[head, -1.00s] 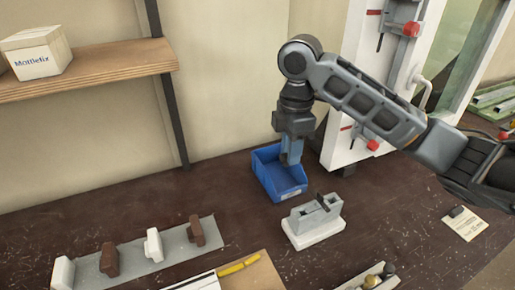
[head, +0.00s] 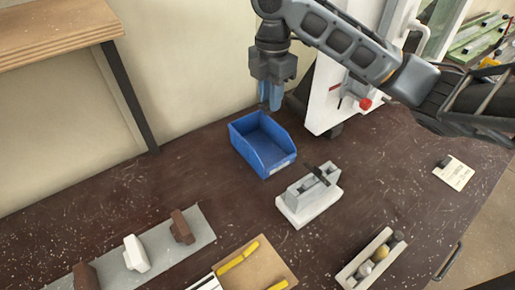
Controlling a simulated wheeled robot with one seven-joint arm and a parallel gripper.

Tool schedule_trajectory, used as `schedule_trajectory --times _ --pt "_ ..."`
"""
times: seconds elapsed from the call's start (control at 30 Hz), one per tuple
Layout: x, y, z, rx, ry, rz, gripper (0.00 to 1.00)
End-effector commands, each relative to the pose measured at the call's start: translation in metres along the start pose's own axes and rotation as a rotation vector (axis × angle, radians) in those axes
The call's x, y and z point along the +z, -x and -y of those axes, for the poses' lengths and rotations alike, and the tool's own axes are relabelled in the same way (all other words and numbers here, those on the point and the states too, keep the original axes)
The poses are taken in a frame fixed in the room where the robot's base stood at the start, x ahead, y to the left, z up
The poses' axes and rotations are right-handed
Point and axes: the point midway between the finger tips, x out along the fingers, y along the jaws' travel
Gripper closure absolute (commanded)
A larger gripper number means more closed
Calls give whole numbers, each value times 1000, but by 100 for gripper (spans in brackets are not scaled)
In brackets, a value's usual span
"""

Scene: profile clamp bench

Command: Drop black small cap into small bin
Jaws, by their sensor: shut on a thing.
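My gripper (head: 270,104) hangs fingers-down, above and beside the back edge of the blue small bin (head: 268,160) in the head view. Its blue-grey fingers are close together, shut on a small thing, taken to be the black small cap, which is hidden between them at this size. The bin stands on the dark bench, open at the top, and nothing clear shows inside it.
A grey clamp block (head: 310,195) with a black bar stands in front of the bin. A white machine frame (head: 335,100) rises at right. A card (head: 454,172) with a small dark piece lies far right. A tray of knobs (head: 370,262) and a strip of blocks (head: 135,252) lie nearer.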

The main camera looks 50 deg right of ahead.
Motion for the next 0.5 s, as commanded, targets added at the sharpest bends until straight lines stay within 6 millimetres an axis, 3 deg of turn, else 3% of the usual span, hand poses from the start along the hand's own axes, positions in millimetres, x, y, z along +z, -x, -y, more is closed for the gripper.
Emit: schedule_trajectory --times 0.03,0.13,0.47,0.5 --pt "0 -12 0 0 0 0 100" --pt "0 -19 0 1 -1 0 100" --pt "0 -21 0 1 -1 0 100" --pt "0 -21 0 1 -1 0 74"
